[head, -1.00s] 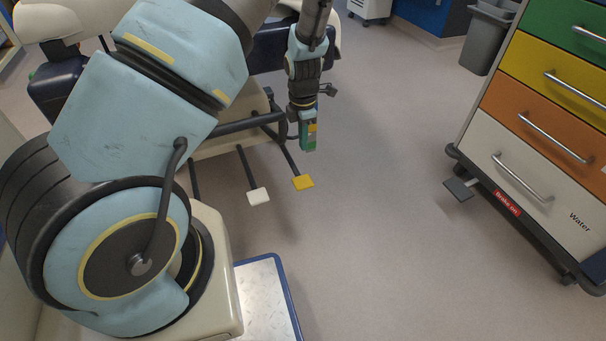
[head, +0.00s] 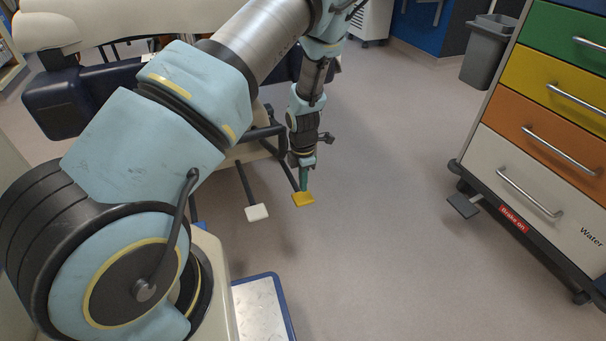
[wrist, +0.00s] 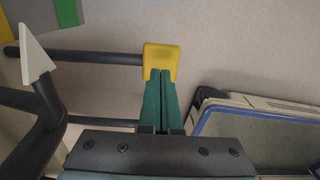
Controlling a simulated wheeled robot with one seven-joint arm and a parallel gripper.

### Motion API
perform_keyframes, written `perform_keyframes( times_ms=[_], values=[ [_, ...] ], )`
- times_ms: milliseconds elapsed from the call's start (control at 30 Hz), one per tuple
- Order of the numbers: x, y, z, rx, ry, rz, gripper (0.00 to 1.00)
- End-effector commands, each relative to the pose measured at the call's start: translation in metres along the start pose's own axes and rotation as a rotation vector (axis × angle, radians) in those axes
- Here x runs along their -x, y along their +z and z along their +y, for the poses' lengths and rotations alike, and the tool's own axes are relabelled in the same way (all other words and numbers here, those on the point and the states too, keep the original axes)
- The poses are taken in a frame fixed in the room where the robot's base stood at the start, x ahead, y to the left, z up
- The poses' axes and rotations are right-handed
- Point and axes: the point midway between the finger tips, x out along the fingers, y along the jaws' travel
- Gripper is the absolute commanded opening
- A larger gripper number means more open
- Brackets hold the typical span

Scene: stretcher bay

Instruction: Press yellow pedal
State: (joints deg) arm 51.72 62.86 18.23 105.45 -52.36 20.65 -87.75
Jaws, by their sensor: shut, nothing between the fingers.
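The yellow pedal (head: 303,199) is a small flat plate on a dark bar at the base of the stretcher. My gripper (head: 303,189) points down with its green fingers together and empty, its tips over the pedal's rear part in the head view. In the wrist view the closed fingertips (wrist: 160,73) overlap the near edge of the yellow pedal (wrist: 162,58). I cannot tell whether they touch it. A white pedal (head: 257,212) sits to the left of the yellow one; it also shows in the wrist view (wrist: 36,55).
The stretcher's dark blue padded part (head: 60,103) is behind my arm. A drawer cart (head: 530,175) with a grey pedal (head: 463,206) stands at right. A grey bin (head: 488,52) is behind it. A blue-edged panel (head: 262,305) lies in front. Floor between pedals and cart is clear.

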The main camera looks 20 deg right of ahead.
Motion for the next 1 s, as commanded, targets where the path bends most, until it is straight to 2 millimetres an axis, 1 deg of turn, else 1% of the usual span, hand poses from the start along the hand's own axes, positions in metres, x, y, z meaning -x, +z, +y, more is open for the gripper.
perform_keyframes(
  times_ms=[33, 200, 333, 633, 733, 767, 867, 1000],
  values=[
    [-0.012, -0.001, 0.0, 0.001, -0.001, 0.001, 0.0],
    [-0.027, 0.0, 0.0, 0.0, 0.001, 0.0, 0.0],
    [-0.031, 0.0, 0.0, 0.0, 0.001, 0.0, 0.0],
    [-0.031, 0.0, 0.0, 0.0, 0.001, 0.0, 0.0],
    [-0.037, 0.0, -0.001, 0.0, 0.0, 0.001, 0.0],
    [-0.042, 0.0, -0.001, 0.0, -0.001, 0.001, 0.0],
    [-0.066, -0.001, -0.003, 0.001, -0.002, 0.002, 0.0],
    [-0.109, -0.001, -0.003, 0.001, -0.004, 0.002, 0.0]
  ],
)
